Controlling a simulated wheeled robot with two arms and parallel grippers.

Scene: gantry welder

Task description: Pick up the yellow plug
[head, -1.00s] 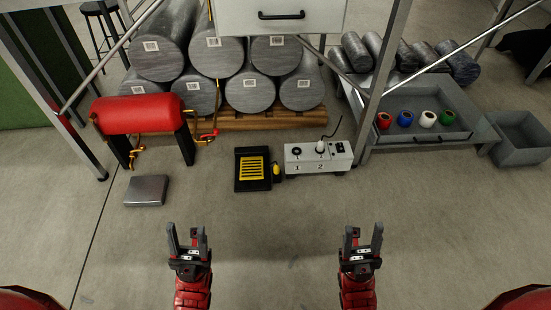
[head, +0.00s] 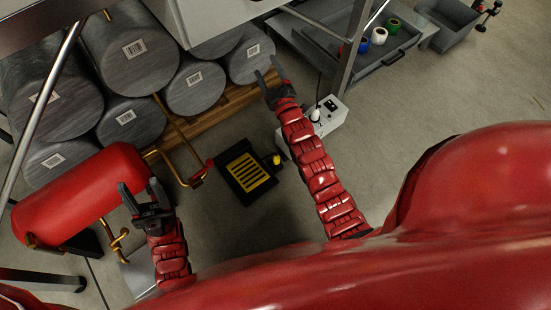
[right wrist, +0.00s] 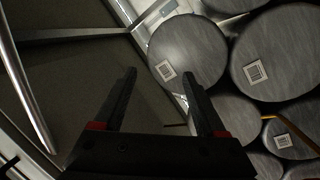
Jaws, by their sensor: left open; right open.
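The small yellow plug (head: 277,160) is on the floor in the head view, at the right edge of the black pedal with yellow stripes (head: 228,184). My right gripper (head: 267,68) is open and empty above and beyond the plug in the head view, in front of the grey cylinders. In the right wrist view its open fingers (right wrist: 159,74) have nothing between them, and the plug is not seen there. My left gripper (head: 138,187) is open and empty, well left of the plug and overlapping the red tank's right side in the picture.
The control box (head: 327,122) stands right of the plug, partly hidden by my right arm. The red tank (head: 75,197) with brass pipes is at left. Stacked grey cylinders (head: 128,60) and a table leg (head: 350,50) are behind. Bare floor lies below the pedal.

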